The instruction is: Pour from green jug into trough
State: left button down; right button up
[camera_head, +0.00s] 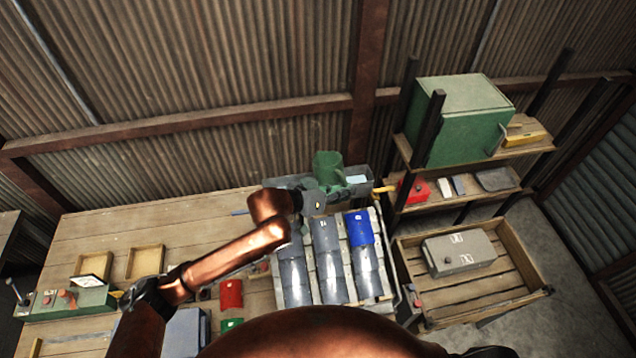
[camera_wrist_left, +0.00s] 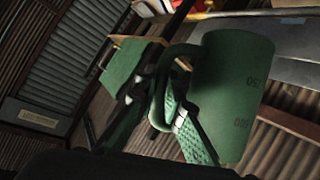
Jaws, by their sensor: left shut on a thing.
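The green jug (camera_head: 327,167) is upright or nearly so in the head view, above the back edge of the workbench. My left gripper (camera_head: 322,196) reaches it from the near side. The left wrist view shows the jug's green body (camera_wrist_left: 232,95) with faint volume marks, and my left gripper (camera_wrist_left: 163,108) shut on its handle. A grey metal trough-like body (camera_head: 279,182) lies behind and beside the jug, partly hidden by my arm. I cannot tell whether the jug touches it. The jug's contents do not show. My right gripper is not in view.
Grey curved channels (camera_head: 327,262), one with a blue end (camera_head: 359,229), fill the bench in front of the jug. A shelf with a green cabinet (camera_head: 462,120) and red box (camera_head: 412,190) stands right. A wooden crate (camera_head: 470,295) holds a grey case.

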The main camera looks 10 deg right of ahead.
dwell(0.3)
pick_arm(q)
jog(key=f+b, duration=0.1)
jog(key=f+m+t+b, duration=0.1)
jog(key=shift+w+a+f+m+b, duration=0.15)
jog(key=shift+w+f+m+b, duration=0.15)
jog(key=shift+w+f, duration=0.1)
jog(key=shift+w+f+m+t+b, duration=0.2)
jog(key=shift+f+m+t+b, duration=0.2)
jog(key=shift+f+t+b, duration=0.1)
jog(key=shift+a+r, duration=0.1)
jog(key=shift+r, duration=0.05)
jog(key=shift+r, duration=0.15)
notch_tip(320, 180, up, 3)
jog(key=p, duration=0.3)
jog(key=shift+p, duration=0.35)
jog(key=shift+y, duration=0.3)
